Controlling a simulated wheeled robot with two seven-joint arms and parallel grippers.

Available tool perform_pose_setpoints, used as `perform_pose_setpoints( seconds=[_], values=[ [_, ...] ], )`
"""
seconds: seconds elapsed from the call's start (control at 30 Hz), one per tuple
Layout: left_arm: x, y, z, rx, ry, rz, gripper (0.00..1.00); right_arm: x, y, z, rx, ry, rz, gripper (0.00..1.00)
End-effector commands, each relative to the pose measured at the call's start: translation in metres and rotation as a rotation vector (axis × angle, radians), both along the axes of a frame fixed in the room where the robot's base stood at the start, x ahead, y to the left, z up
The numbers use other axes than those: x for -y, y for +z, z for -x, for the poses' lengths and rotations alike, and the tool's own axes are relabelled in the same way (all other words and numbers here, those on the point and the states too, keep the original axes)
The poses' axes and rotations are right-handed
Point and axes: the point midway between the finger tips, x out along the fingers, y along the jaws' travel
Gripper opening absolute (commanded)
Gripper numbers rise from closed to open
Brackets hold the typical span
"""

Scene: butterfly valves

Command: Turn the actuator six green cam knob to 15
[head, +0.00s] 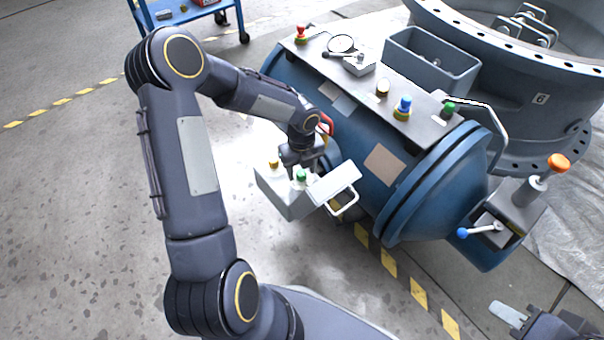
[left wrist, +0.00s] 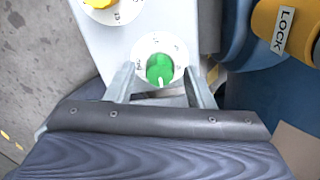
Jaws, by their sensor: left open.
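A green knob (left wrist: 160,69) sits on a round white dial on a light grey box in the left wrist view. Its white pointer mark points toward the bottom of that picture; the dial's small figures are too blurred to read surely. The same knob (head: 301,176) shows on the box (head: 288,199) in the head view. My left gripper (left wrist: 161,82) is open, with one finger on each side of the knob; contact cannot be told. In the head view the left gripper (head: 301,160) is just above the box. My right gripper (head: 510,314) is partly in view at the bottom right corner.
A yellow knob (left wrist: 99,3) is beside the green one on the box. A blue tank (head: 345,135) stands close behind, with another green knob (head: 449,109) on its top plate. A white handle (head: 343,203) juts from the box. A yellow LOCK part (left wrist: 285,28) is near right.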

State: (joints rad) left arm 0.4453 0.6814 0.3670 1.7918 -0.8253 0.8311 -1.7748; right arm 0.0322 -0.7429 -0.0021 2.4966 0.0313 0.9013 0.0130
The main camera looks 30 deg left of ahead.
Motion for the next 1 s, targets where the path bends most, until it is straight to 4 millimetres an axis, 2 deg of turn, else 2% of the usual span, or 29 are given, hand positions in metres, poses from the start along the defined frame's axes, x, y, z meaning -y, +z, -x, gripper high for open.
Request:
perform_pose_setpoints(
  seconds=[0.03,0.1,0.33,0.67,1.0],
  values=[
    [0.0001,-0.0078,0.0003,-0.001,0.0,0.0,0.48,0.0,-0.0047,0.0,0.0,0.0,0.0,0.32],
    [0.0002,-0.0107,0.0001,-0.001,0.0,0.001,0.48,0.0,-0.0055,0.0,0.0,0.0,0.0,0.32],
    [0.0001,-0.01,0.0001,0.001,0.0,0.001,0.48,0.0001,-0.0044,0.0,0.0,0.0,0.0,0.32],
    [0.0002,-0.0098,0.0,0.0,0.0,0.0,0.05,0.0001,-0.0044,0.0,0.0,0.0,0.0,0.32],
    [0.0007,-0.0089,0.0001,0.0,0.045,0.0,0.04,0.0,-0.0023,0.0,0.0,0.0,0.0,0.32]
  ],
)
